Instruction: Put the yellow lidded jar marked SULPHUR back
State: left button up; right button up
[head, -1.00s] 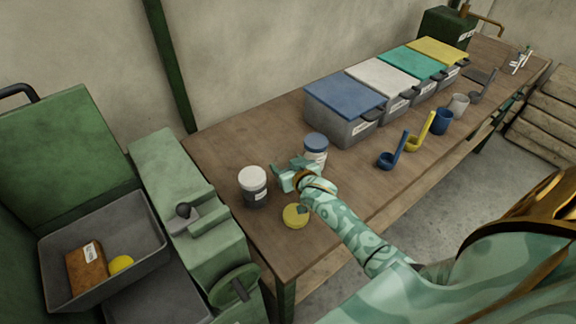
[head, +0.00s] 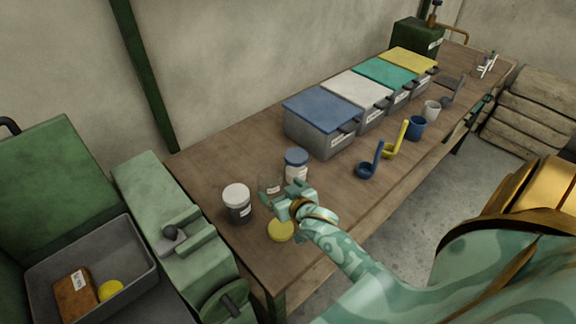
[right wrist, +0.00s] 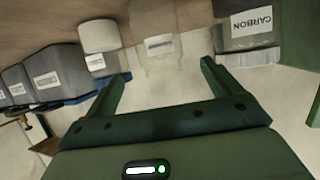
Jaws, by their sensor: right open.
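A clear jar with a pale label (head: 270,186) stands upright on the bench between a dark jar with a white lid (head: 237,203) and a jar with a blue lid (head: 297,166). I see no yellow on the clear jar, and its label is unreadable; it also shows in the right wrist view (right wrist: 165,45). A yellow disc like a lid (head: 280,231) lies nearer the bench's front edge, with no jar body visible under it. My right gripper (head: 276,200) is open and empty, its fingertips just short of the clear jar. My left gripper is out of view.
The jar labelled CARBON (right wrist: 250,32) is close by my right finger in the wrist view. Lidded boxes (head: 322,110) line the bench's back. Scoops (head: 368,171) and cups stand along the front.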

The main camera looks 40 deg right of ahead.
jog(key=shift+p+v, duration=0.3)
jog(key=shift+v, duration=1.65)
